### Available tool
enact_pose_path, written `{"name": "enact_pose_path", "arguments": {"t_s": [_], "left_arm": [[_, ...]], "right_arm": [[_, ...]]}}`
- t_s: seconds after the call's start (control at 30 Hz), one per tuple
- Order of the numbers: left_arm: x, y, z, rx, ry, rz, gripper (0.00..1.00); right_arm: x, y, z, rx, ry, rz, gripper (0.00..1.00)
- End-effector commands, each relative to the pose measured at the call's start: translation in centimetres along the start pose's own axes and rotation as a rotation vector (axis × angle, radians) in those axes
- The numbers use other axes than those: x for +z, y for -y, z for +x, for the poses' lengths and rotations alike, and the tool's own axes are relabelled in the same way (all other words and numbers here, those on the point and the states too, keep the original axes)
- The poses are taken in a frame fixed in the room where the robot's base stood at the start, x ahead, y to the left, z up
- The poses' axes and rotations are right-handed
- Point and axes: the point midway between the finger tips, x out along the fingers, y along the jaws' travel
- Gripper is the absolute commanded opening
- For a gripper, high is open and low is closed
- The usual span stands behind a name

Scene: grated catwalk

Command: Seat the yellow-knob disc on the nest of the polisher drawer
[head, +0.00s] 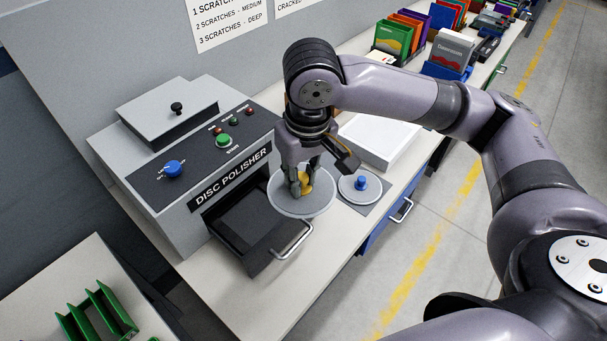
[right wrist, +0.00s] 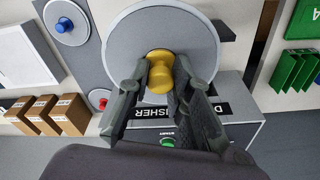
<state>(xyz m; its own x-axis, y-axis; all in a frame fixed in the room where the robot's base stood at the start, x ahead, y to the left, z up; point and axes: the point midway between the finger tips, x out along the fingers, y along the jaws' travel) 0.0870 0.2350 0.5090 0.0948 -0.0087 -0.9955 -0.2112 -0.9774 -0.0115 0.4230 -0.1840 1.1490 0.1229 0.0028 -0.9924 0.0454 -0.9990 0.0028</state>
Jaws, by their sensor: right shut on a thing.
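My right gripper (head: 302,188) is shut on the yellow knob (head: 307,184) of a wide, flat grey disc (head: 288,207). The right wrist view shows the fingers (right wrist: 160,82) on both sides of the knob (right wrist: 161,70), with the disc (right wrist: 140,40) beyond it. The polisher drawer (head: 239,228) is pulled out, dark inside, with a metal handle (head: 297,243) in front. In the head view the disc overlaps the drawer's right rear part; its height above it is hard to tell. I cannot make out the nest. My left gripper is not in view.
The disc polisher (head: 180,160) stands behind the drawer. A blue-knob disc (head: 360,187) lies on a grey mat to the right, and a red-knob disc (right wrist: 98,98) shows in the wrist view. A white tray (head: 380,143) lies behind. A green rack (head: 97,315) is lower left.

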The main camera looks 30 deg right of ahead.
Motion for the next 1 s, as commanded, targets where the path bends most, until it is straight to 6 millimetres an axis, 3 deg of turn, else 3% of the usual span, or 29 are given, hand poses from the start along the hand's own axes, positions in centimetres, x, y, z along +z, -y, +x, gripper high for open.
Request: {"name": "enact_pose_path", "arguments": {"t_s": [0.53, 1.0], "left_arm": [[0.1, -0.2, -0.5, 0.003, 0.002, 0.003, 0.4], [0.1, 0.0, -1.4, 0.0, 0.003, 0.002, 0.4]], "right_arm": [[-2.4, 1.4, 1.8, -0.035, 0.003, -0.283, 0.0], [-6.6, 3.8, 6.7, -0.109, 0.006, -0.869, 0.0]]}}
